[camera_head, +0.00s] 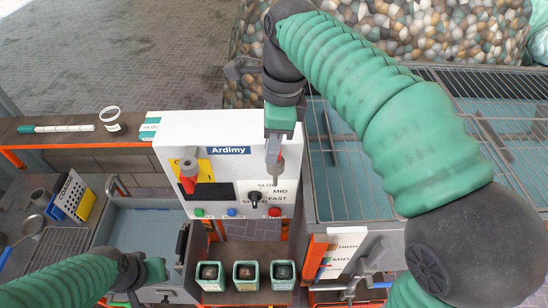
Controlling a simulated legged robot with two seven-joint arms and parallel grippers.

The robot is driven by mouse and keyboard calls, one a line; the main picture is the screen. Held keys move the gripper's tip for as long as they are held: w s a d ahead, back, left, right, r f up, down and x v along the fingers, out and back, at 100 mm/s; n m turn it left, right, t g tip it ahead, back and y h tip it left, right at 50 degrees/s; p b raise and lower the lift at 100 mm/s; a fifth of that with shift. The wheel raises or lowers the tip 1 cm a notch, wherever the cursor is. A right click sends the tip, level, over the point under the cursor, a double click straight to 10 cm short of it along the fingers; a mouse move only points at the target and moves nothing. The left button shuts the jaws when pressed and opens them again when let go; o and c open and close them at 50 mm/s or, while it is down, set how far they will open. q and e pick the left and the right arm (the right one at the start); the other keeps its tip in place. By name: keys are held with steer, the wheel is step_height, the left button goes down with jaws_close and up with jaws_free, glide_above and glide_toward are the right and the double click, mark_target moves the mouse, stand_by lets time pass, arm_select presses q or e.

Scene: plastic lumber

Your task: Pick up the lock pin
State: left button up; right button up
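A white control panel (222,135) marked "Ardimy" stands in the middle. A grey and red pin-like part (188,175) sits on its left side, beside a yellow label.
The panel has a speed knob (254,199) and green, blue and red buttons. Several small green containers (246,275) stand below it. A sink (140,228) and a grater (72,197) are at left. A wire-topped tank (345,190) is at right, partly behind my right arm.

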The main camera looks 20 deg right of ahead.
steer(key=shift+w+a, duration=0.15)
steer(key=shift+a, duration=0.2)
jaws_close()
steer(key=shift+d, duration=0.75)
steer(key=shift+a, duration=0.1)
